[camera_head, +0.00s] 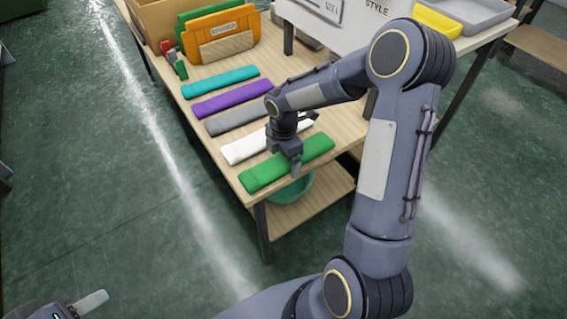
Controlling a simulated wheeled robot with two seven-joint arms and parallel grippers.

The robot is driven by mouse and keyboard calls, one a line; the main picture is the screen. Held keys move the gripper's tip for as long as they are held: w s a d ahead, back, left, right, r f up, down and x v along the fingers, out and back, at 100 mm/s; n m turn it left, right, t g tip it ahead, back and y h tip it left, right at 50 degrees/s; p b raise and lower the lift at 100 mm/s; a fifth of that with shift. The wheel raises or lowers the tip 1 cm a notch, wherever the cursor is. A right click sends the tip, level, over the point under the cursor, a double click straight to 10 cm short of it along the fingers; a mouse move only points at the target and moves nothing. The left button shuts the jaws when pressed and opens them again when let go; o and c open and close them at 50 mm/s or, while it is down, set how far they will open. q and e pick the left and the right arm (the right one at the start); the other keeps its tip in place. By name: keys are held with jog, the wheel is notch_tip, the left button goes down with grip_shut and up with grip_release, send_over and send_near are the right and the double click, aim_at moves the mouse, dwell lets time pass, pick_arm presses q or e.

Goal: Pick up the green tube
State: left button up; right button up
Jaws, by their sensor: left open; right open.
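The green tube (265,174) lies flat at the near end of a row of knitted tubes on the wooden table. My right gripper (296,170) is open and points down over the green tube, right of its middle. One finger overlaps the tube in the picture; whether it touches is unclear. My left gripper (88,305) is at the bottom left corner, far from the table, with only part of it showing.
White (240,149), grey (225,122), purple (215,102) and teal (205,85) tubes lie beyond the green one. Orange and green boards (222,32) stand at the back. A green bowl (290,191) sits on the lower shelf. My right arm hides part of the table.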

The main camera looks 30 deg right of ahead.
jog(key=c, duration=1.1)
jog(key=shift+o, duration=0.2)
jog(key=shift+r, duration=0.15)
